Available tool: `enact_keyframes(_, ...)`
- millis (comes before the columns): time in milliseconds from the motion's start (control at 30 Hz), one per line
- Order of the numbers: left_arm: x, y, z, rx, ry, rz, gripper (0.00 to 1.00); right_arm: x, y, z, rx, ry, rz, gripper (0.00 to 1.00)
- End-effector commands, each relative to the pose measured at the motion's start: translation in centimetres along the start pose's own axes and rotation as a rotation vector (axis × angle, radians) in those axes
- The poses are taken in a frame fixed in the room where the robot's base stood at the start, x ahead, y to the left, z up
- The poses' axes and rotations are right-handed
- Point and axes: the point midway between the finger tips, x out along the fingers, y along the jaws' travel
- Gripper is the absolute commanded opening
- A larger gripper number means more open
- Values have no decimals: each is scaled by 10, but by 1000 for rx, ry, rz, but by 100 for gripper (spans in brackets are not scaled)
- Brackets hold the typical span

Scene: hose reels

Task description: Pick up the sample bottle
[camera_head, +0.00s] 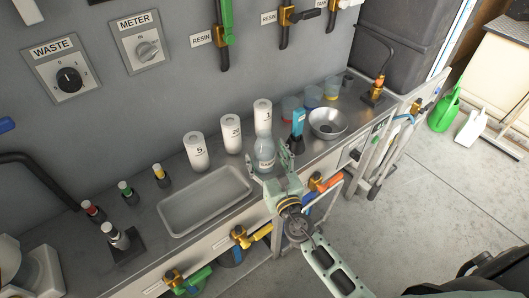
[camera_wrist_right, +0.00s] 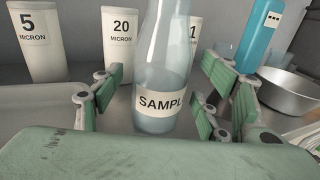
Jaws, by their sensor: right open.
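The sample bottle (camera_head: 265,155) is clear glass with bluish liquid and a white label, upright on the metal counter. In the right wrist view the bottle (camera_wrist_right: 162,75) stands between the fingers, its label reading "SAMPL" and its top cut off by the frame. My right gripper (camera_head: 271,166) is open at the bottle, with one finger on each side. In the wrist view the right gripper (camera_wrist_right: 165,95) shows gaps between its pads and the glass. My left gripper is not seen.
White filter cylinders (camera_head: 197,151) marked 5, 20 and 1 stand behind the bottle. A shallow tray (camera_head: 205,200) lies to the left. A blue device (camera_head: 298,124) and a metal bowl (camera_head: 328,123) are close on the right.

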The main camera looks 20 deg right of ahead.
Motion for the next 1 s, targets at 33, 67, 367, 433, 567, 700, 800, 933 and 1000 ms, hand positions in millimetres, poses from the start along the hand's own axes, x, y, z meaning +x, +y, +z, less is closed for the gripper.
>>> enact_keyframes(33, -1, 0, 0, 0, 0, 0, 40, 7, 0, 1, 2, -1, -1, 68)
enact_keyframes(67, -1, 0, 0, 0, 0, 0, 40, 10, 0, 1, 2, -1, -1, 68)
enact_keyframes(367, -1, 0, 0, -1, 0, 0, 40, 14, 0, 0, 3, 1, 0, 68)
enact_keyframes(433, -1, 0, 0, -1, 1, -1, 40, 14, 0, 0, 3, 1, 0, 63)
enact_keyframes(567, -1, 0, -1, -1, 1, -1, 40, 14, 0, 0, 3, 1, 0, 51)
enact_keyframes(700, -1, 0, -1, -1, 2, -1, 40, 14, 0, 0, 3, 1, 0, 39)
enact_keyframes(800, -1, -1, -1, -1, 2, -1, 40, 14, 0, 0, 3, 1, 0, 30)
enact_keyframes(933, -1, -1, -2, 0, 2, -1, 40, 14, 0, 0, 3, 1, 0, 19)
enact_keyframes(1000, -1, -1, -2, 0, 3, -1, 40, 14, 0, 0, 3, 1, 0, 13)
